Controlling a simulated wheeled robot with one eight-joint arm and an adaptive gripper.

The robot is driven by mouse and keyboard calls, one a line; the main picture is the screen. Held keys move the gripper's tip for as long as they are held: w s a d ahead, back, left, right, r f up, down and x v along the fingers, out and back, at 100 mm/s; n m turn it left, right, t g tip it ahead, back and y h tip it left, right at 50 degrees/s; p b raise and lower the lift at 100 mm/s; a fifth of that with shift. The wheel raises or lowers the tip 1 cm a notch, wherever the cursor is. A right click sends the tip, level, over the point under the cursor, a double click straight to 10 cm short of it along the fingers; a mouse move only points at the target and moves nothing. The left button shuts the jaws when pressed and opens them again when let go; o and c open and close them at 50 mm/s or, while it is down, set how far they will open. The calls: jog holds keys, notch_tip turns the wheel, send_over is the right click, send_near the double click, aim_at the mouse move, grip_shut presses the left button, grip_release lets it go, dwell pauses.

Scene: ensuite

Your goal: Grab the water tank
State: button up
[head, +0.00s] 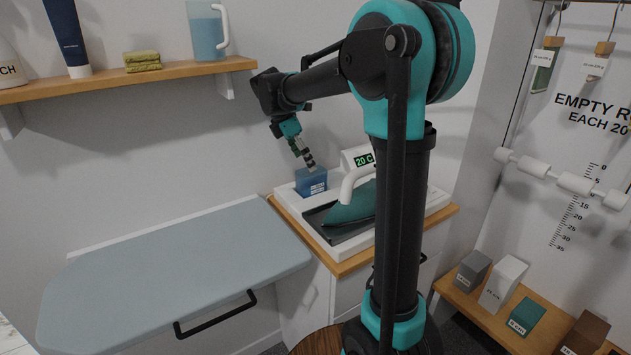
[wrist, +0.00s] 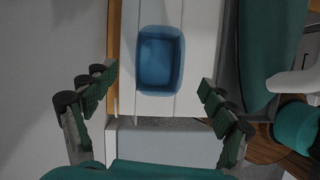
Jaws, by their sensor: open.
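The water tank is a small blue translucent box (head: 310,181) at the back left of the white iron station (head: 283,190) on the cabinet top. In the wrist view the tank (wrist: 160,60) shows from above as a rounded blue rectangle, ahead of the fingers and roughly centred between them. My gripper (head: 309,161) points down just above the tank in the head view. In the wrist view my gripper (wrist: 158,82) is open and empty, its fingers spread wider than the tank. Contact between fingers and tank does not show.
The teal iron (head: 350,205) with a white handle (head: 352,186) rests on the station right of the tank. A grey-blue ironing board (head: 170,275) lies to the left. A wall shelf (head: 180,70) holds a jug (head: 207,38) above. Boxes stand on a low right shelf (head: 470,305).

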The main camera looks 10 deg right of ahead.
aim_at(312, 175)
jog(key=x, duration=0.7)
jog(key=shift+d+f, duration=0.1)
jog(key=shift+f, duration=0.05)
jog(key=shift+c, duration=0.3)
jog(key=c, duration=1.3)
jog(key=shift+o, duration=0.2)
